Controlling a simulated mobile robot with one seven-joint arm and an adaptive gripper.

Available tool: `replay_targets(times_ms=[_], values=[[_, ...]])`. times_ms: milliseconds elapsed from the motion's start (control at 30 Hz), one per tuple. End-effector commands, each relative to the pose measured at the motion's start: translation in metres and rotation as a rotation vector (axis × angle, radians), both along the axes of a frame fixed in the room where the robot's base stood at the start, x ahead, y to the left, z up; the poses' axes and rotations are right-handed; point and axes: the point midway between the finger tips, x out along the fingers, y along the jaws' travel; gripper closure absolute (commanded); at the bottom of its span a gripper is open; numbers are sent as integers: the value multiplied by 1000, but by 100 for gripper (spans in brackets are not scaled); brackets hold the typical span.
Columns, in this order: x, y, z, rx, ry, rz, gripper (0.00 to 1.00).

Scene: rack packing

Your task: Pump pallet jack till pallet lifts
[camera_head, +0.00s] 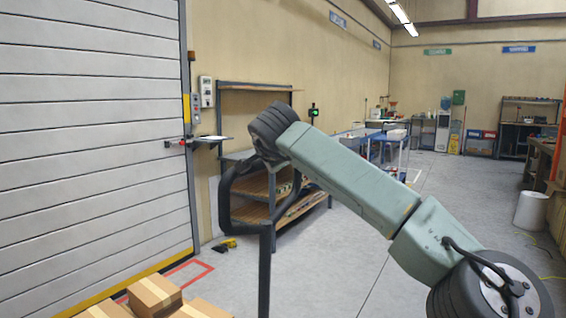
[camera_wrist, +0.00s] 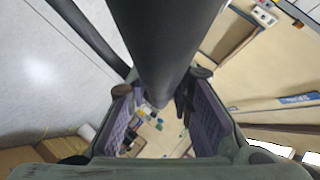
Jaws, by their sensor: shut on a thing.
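The pallet jack's black handle (camera_head: 264,262) rises upright in the lower middle of the head view, with a loop grip at its top. The end of my arm reaches the top of this loop, and my gripper is mostly hidden there. In the wrist view, my gripper (camera_wrist: 161,88) has its purple-padded fingers on either side of the dark handle bar (camera_wrist: 165,45) and is shut on it. Cardboard boxes (camera_head: 155,293) show at the bottom left of the head view. The jack's forks and the pallet are out of view.
A large white roller door (camera_head: 85,140) stands on the left, with a red floor outline (camera_head: 190,277) near it. A shelf unit (camera_head: 255,208) stands behind the handle. Workbenches are farther back.

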Motion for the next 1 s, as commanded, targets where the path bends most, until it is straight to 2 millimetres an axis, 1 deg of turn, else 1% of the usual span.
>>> replay_targets(times_ms=[367,400,600,700,1000], values=[[1,0,1,2,-2,-3,100],[1,0,1,2,-2,-3,78],[1,0,1,1,-1,-2,65],[1,1,0,1,0,-1,59],[0,1,1,-1,0,-1,59]])
